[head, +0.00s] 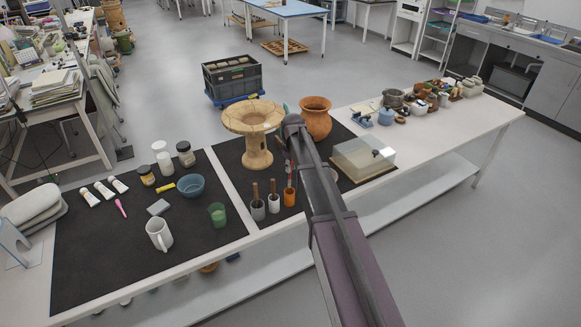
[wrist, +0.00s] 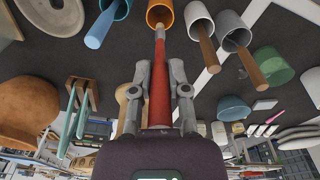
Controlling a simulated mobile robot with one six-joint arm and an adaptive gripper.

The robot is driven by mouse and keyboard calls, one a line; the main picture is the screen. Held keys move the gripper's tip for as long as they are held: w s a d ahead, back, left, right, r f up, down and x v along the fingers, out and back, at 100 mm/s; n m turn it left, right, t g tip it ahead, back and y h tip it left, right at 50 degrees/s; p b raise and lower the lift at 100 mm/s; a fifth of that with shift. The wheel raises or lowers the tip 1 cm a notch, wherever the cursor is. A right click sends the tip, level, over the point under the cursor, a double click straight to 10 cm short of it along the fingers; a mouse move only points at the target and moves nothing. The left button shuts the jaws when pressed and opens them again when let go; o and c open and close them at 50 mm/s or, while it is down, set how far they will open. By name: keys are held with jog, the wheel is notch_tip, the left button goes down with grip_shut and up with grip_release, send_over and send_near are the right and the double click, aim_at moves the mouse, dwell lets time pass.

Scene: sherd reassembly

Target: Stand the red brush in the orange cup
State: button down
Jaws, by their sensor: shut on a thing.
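The red brush (wrist: 159,92) is clamped between the fingers of my gripper (wrist: 159,76) in the wrist view, its far end pointing to the orange cup (wrist: 158,14). That end overlaps the cup's mouth in the picture; I cannot tell how far inside it is. In the head view the orange cup (head: 290,198) stands on the dark mat, just left of my arm. Part of the red brush (head: 289,168) shows above it. My arm hides most of the gripper there.
A white cup (head: 274,204) and a grey cup (head: 258,210), each with a wooden-handled tool, stand close to the left. A clay stand (head: 257,150) and a terracotta pot (head: 316,122) are behind. A clear-lidded box (head: 364,157) is to the right.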

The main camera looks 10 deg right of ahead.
notch_tip(320, 180, down, 8)
jog(key=b, duration=0.7)
jog(key=shift+r, duration=0.2)
jog(key=shift+f, duration=0.1)
dwell(0.5)
jog(key=c, duration=0.5)
grip_release()
jog(key=shift+c, duration=0.2)
jog(key=shift+r, duration=0.25)
